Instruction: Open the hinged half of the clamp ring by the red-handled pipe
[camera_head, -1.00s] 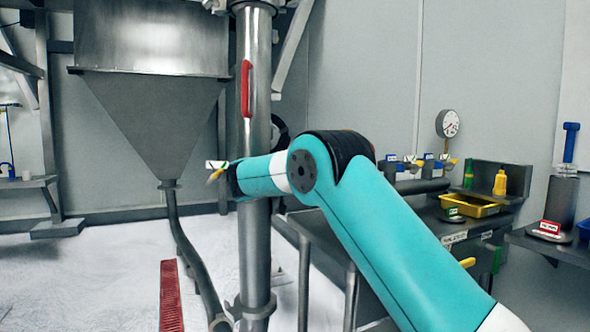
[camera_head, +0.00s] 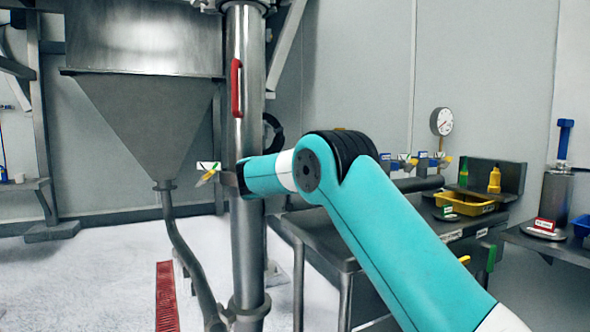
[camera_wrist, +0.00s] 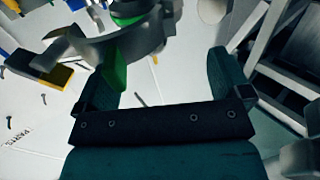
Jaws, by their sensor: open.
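The pipe (camera_head: 246,140) stands upright left of centre in the head view, with a red handle (camera_head: 237,88) on its upper part. Ring-like fittings sit at its foot (camera_head: 250,308) and its top. I cannot tell which is the clamp ring or its hinged half. My gripper (camera_wrist: 160,78) is open, its two dark teal fingers apart with nothing held between them. In the wrist view a curved grey metal piece (camera_wrist: 135,42) with green parts lies just beyond the left finger; it may be the clamp. In the head view my gripper (camera_head: 230,178) is at the pipe's mid-height, mostly hidden.
A hopper (camera_head: 150,110) with a thin outlet pipe stands left. A small tag with yellow (camera_head: 207,170) shows left of the pipe. A workbench (camera_head: 390,220) with a yellow tray (camera_head: 464,204) is at right.

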